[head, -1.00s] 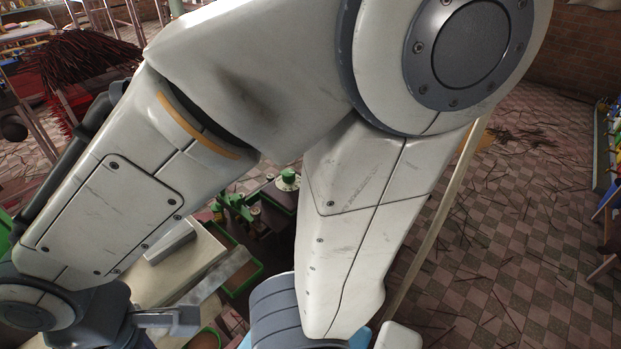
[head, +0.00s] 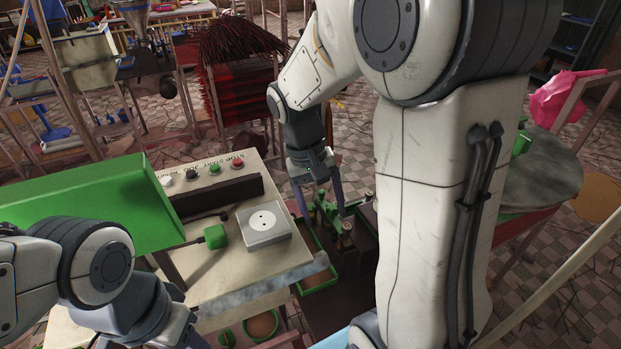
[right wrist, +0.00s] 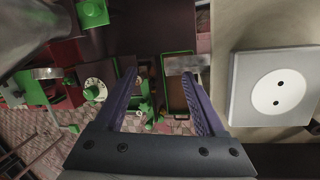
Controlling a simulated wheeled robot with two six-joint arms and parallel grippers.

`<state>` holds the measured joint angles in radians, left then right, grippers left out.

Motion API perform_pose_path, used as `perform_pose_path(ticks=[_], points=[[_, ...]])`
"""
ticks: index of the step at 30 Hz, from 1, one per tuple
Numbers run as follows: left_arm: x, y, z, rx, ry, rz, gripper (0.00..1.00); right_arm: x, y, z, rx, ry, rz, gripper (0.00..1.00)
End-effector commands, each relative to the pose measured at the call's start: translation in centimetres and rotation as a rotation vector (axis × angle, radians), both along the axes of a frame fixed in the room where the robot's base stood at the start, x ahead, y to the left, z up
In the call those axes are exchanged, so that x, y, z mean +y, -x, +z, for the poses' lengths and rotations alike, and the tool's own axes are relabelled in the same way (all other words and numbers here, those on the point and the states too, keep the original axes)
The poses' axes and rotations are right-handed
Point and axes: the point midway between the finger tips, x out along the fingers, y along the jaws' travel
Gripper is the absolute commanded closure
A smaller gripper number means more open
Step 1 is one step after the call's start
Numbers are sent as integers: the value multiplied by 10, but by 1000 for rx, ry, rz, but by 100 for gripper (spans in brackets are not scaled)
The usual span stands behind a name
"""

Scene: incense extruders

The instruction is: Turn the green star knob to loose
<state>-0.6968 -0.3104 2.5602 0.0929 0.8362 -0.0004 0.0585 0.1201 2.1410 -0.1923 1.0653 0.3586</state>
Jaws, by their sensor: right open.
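My right gripper (head: 322,206) is open and empty, pointing down over the green-fitted machine (head: 328,214) beside the table. Its two spread fingers also show in the right wrist view (right wrist: 160,76). Green parts show between and beyond them, with no clear contact. Left of the fingers in that view, a green knob (right wrist: 91,92) sits at a white marked dial; I cannot make out a star shape or its setting. In the head view my arm hides part of the machine. My left gripper (head: 178,335) is at the bottom left, its fingers not clearly visible.
A control panel with several buttons (head: 237,163) and a white box with a round two-hole face (head: 264,222) are on the pale table (head: 225,275). Green-rimmed bins (head: 318,284) lie beside the table.

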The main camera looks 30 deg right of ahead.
Motion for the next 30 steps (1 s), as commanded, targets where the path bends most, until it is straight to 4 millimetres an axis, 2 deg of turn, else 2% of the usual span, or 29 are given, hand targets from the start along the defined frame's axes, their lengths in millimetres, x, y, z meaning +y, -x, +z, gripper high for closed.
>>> perform_pose_path(ticks=[1, 3, 6, 9, 12, 17, 24, 30], points=[[0, 0, 15, 0, 0, 0, 50, -13, -24, 1, -31, -25, -101, 28], [0, 0, 25, 0, 0, 0, 50, -32, -54, -6, -87, -55, -233, 28], [0, 0, 33, 0, 0, 0, 50, -59, -86, -18, -153, -83, -385, 28], [0, 0, 38, 0, 0, 0, 50, -79, -105, -27, -197, -98, -482, 28], [0, 0, 39, 0, 0, 0, 50, -88, -113, -34, -218, -104, -526, 28], [0, 0, 42, 0, 0, 0, 50, -90, -115, -52, -220, -106, -537, 28], [0, 0, 49, 0, 0, 0, 50, -89, -114, -98, -218, -105, -534, 28], [0, 0, 54, 0, 0, 0, 50, -89, -114, -126, -220, -105, -532, 28]])
